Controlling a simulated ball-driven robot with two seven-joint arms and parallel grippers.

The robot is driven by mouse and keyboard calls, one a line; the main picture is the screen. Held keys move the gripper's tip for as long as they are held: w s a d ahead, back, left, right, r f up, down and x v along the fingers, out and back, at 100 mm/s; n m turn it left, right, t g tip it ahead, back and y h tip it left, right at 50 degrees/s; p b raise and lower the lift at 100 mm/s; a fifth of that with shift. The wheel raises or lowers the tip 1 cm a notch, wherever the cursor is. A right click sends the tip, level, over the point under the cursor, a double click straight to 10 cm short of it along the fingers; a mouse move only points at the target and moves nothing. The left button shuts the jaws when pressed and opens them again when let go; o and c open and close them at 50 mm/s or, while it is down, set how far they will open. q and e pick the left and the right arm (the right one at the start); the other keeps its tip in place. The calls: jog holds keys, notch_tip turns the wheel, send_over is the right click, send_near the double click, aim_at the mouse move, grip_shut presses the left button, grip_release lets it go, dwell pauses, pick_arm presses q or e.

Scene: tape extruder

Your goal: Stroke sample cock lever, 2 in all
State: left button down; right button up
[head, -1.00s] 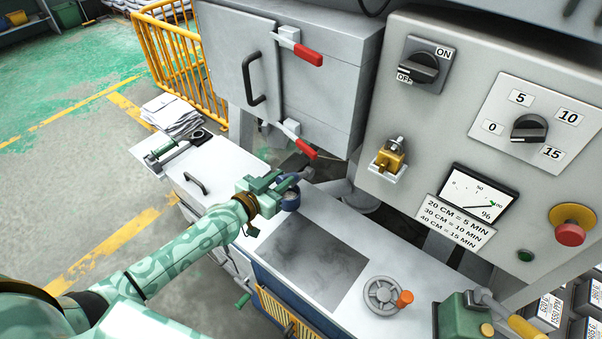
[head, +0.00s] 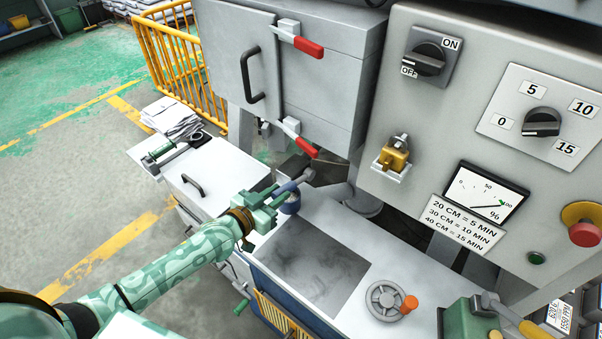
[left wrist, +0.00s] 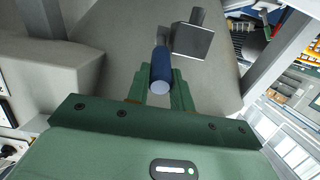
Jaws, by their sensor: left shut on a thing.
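The sample cock lever has a blue handle (head: 286,188) and a grey metal end (head: 306,175). It stands at the back edge of the bench, left of centre in the head view. My left gripper (head: 276,199) is shut on the blue handle and partly hides it. In the left wrist view the blue handle (left wrist: 161,68) lies between the green fingers (left wrist: 160,90), with a grey metal block (left wrist: 192,40) beyond its far end. A blue round part (head: 291,205) sits just below the handle. My right gripper is not in view.
A grey panel with an OFF/ON knob (head: 425,60), a dial knob (head: 541,122) and a red button (head: 584,234) stands at the right. A cabinet with red-handled latches (head: 308,47) is behind. A handwheel (head: 384,300) sits on the bench (head: 335,222).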

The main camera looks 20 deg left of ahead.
aim_at(286, 185)
pick_arm(q)
jog(key=r+p, duration=0.1)
jog(key=w+r+p, duration=0.1)
jog(key=r, duration=0.1)
jog(key=w+r+p, duration=0.1)
jog(key=shift+d+r+p, duration=0.25)
jog(key=shift+d+p, duration=0.05)
jog(key=shift+w+r, duration=0.1)
jog(key=shift+w+d+r+p, duration=0.15)
jog(key=shift+w+r+p, duration=0.25)
jog(key=shift+r+p, duration=0.1)
jog(key=shift+w+d+r+p, duration=0.15)
jog(key=shift+w+r+p, duration=0.2)
jog(key=shift+r, duration=0.15)
jog(key=c, duration=1.1)
grip_release()
jog(key=shift+f, duration=0.2)
jog(key=shift+c, duration=0.2)
